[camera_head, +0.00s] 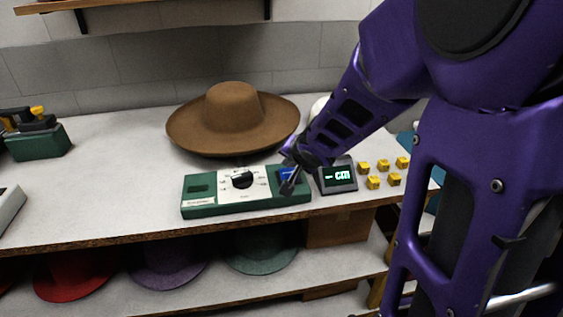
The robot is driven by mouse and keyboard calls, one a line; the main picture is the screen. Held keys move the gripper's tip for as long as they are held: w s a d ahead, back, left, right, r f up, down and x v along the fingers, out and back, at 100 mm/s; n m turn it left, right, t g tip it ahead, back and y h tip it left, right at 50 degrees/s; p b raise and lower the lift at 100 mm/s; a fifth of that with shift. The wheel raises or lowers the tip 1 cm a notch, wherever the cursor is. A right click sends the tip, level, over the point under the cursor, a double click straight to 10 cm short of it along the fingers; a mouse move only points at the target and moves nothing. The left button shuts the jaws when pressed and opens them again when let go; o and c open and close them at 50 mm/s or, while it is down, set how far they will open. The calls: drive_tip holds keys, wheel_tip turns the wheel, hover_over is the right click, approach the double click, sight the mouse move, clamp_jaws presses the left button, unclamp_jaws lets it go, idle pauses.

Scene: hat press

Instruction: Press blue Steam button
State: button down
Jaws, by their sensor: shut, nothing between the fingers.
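The green control panel (222,205) lies near the front of the counter, with a black dial (243,180) in its middle. The blue Steam button (286,172) is at the right end of the panel, partly hidden by my gripper. I cannot tell whether the fingertips touch the button.
A brown wide-brimmed hat (233,112) sits behind the panel. A small display (338,177) and several yellow cubes (373,182) are to the right. A green device (38,142) stands at the left. Hats lie on the shelf below.

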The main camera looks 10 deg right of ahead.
sight(289, 175)
drive_tip(key=shift+f, duration=0.1)
idle(0.3)
drive_tip(key=shift+f+b, duration=0.3)
drive_tip(key=shift+f, duration=0.05)
drive_tip(key=shift+f, duration=0.55)
idle(0.5)
drive_tip(key=shift+r, duration=0.1)
drive_tip(key=shift+r+p, duration=0.9)
drive_tip(key=shift+p, duration=0.15)
wheel_tip(289, 175, up, 5)
drive_tip(key=p, duration=0.5)
drive_tip(key=shift+p, duration=0.3)
